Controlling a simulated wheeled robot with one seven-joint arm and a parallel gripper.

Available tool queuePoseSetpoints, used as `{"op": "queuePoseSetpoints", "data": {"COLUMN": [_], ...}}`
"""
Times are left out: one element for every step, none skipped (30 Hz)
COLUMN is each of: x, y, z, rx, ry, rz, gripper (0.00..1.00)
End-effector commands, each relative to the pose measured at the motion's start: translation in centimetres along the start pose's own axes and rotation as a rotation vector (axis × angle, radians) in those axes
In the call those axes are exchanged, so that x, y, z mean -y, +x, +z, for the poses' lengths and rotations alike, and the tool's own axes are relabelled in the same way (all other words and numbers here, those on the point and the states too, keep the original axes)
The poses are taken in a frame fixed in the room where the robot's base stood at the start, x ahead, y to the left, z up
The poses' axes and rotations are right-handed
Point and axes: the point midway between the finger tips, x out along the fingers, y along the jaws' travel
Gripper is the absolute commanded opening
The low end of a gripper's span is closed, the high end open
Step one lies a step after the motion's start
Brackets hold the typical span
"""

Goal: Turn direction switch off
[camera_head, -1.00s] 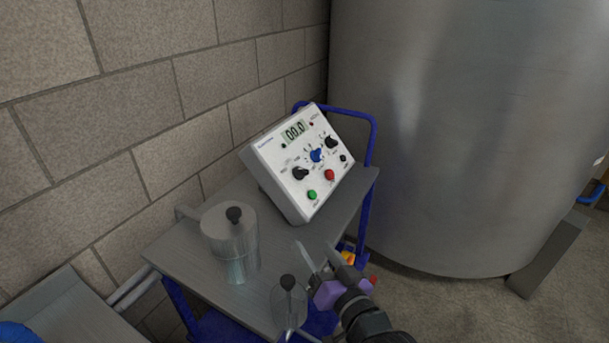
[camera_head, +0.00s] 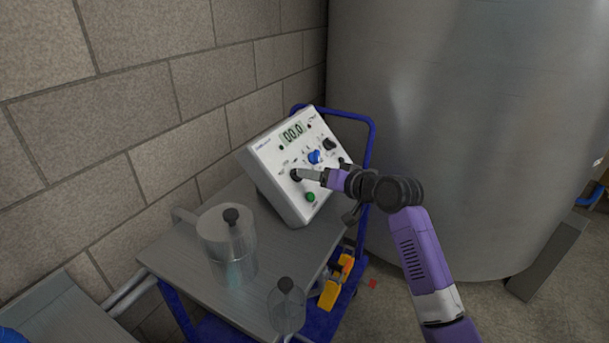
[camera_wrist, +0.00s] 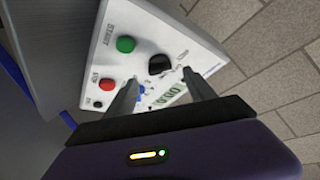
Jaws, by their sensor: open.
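The white control box (camera_head: 265,160) stands tilted on the grey cart top. A black knob (camera_head: 296,175) sits at its lower left, above the green button (camera_head: 310,197); the knob also shows in the wrist view (camera_wrist: 159,64). Its label is too small to read, so I cannot tell that it is the direction switch. A second black knob (camera_head: 329,144) is at the right and a blue knob (camera_head: 314,157) between them. My gripper (camera_head: 303,174) is open at the left black knob, which appears between its fingertips in the wrist view; contact is unclear. It hides the red button in the head view.
A clear lidded jug (camera_head: 228,250) and a smaller stoppered bottle (camera_head: 287,308) stand on the cart top (camera_head: 190,262). A yellow object (camera_head: 335,285) lies on the lower shelf. A brick wall is behind left, a large steel tank (camera_head: 450,150) at right.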

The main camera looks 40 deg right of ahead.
Motion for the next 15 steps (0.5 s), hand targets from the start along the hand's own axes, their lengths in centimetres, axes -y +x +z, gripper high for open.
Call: {"op": "queuePoseSetpoints", "data": {"x": [0.0,0.0,0.0,0.0,0.0,0.0,0.0,0.0,0.0,0.0,0.0,0.0,0.0,0.0,0.0], "y": [0.9,1.4,2.0,2.5,2.9,3.4,3.8,4.1,4.5,4.8,5.0,5.2,5.3,5.4,5.5], "z": [0.0,0.0,0.0,0.0,0.0,-0.1,0.0,0.0,0.0,0.0,0.0,-0.1,0.0,0.0,0.0], "rx": [0.001,0.002,0.001,0.001,0.000,0.000,0.000,0.000,0.000,0.000,-0.001,-0.002,-0.002,-0.002,-0.002], "ry": [-0.001,-0.001,-0.001,-0.001,-0.001,-0.002,-0.001,-0.002,-0.002,-0.002,-0.002,-0.001,-0.001,0.000,0.000], "rz": [0.000,0.000,0.000,0.001,0.002,0.001,0.001,0.001,0.001,0.001,0.000,0.001,0.001,0.001,0.001], "gripper": [0.64,0.64,0.64,0.64,0.64,0.64,0.64,0.64,0.64,0.64,0.64,0.64,0.64,0.64,0.64]}}
